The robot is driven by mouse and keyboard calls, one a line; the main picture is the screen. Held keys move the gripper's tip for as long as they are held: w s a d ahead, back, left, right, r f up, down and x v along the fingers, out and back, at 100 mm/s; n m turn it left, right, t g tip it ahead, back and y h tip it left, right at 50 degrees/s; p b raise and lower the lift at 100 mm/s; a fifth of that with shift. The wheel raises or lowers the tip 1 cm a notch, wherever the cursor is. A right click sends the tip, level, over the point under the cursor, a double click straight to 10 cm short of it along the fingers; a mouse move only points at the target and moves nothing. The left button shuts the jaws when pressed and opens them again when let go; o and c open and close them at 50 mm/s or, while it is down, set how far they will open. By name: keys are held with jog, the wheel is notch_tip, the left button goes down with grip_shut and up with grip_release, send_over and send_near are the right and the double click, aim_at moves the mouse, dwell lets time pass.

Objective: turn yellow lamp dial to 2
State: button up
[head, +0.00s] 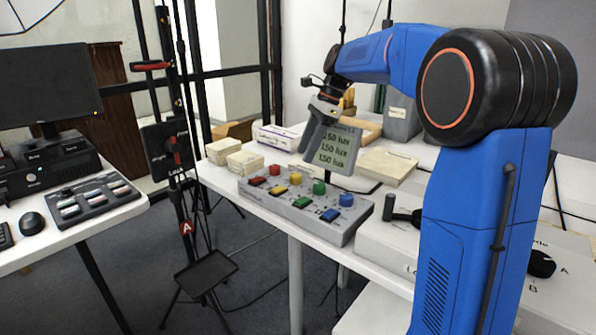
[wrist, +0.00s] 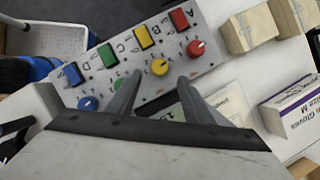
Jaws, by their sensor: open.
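The lamp control box (head: 292,213) is grey and lies on the white table, with a row of round dials and a row of coloured switches. Its yellow dial (head: 295,178) is second from the left; in the wrist view the yellow dial (wrist: 160,67) appears between and just beyond my fingertips. My gripper (wrist: 159,77) is open and empty, its two fingers pointing at the box. In the head view my gripper (head: 308,143) hangs above the box, apart from the dials. The yellow dial's pointer and scale numbers are too small to read.
Beside the yellow dial are the red dial (wrist: 195,48) and the green dial (head: 319,187), with the blue dial (head: 346,199) farther right. A lux display (head: 337,149) stands close behind the box, near my gripper. Small cartons (head: 243,162) stand to the left.

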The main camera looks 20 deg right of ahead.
aim_at(296, 175)
jog(key=x, duration=0.7)
jog(key=shift+a+f, duration=0.2)
jog(key=shift+f, duration=0.1)
jog(key=shift+c, duration=0.5)
jog(key=c, duration=0.9)
